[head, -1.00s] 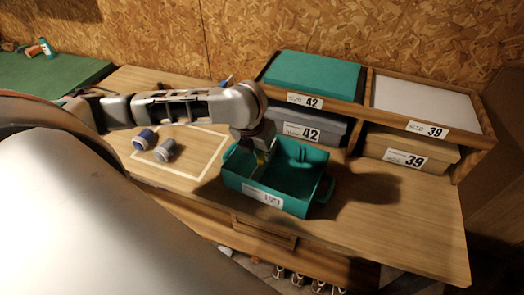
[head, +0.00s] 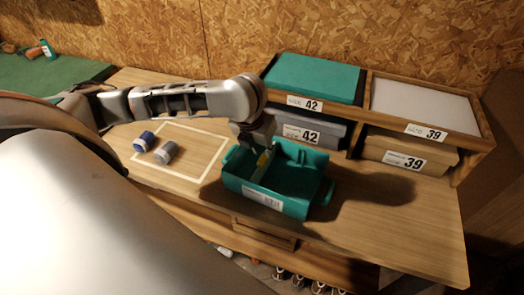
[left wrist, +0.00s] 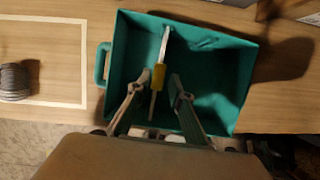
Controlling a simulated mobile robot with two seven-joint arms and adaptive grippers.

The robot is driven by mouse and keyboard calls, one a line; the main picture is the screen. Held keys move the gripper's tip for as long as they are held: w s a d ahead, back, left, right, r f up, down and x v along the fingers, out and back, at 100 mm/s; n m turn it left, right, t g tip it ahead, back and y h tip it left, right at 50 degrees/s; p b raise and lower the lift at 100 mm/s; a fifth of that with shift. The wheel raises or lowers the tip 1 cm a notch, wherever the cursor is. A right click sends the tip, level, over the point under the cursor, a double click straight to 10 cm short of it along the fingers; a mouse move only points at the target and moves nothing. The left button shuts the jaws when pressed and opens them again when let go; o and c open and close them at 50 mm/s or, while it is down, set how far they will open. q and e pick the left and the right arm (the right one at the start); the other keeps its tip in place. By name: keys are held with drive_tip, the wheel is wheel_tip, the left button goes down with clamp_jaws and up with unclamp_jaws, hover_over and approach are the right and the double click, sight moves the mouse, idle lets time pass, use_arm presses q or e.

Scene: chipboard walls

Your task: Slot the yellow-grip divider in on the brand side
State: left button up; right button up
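The teal crate (head: 295,208) stands on the bench with a white label (head: 262,198) on its front wall; the label's print is too small to read. The divider is a pale thin panel standing inside the crate, left of its middle, running front to back. Its yellow grip (head: 263,159) also shows in the left wrist view (left wrist: 158,77). My left gripper (head: 258,148) is over the crate. In the left wrist view its fingers (left wrist: 156,88) are spread on either side of the divider, with gaps to the yellow grip. I cannot tell how deep the divider sits. My right gripper is out of view.
A wooden rack (head: 470,150) with boxes labelled 42 and 39 stands behind. Bench to the crate's right is free.

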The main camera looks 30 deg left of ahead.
use_arm(q)
drive_tip(key=shift+o, duration=0.3)
drive_tip(key=shift+r, duration=0.1)
drive_tip(key=o, duration=0.5)
drive_tip(key=shift+r, duration=0.2)
drive_tip(key=v, duration=1.1)
drive_tip(key=shift+r, duration=0.25)
drive_tip(key=shift+s, duration=0.2)
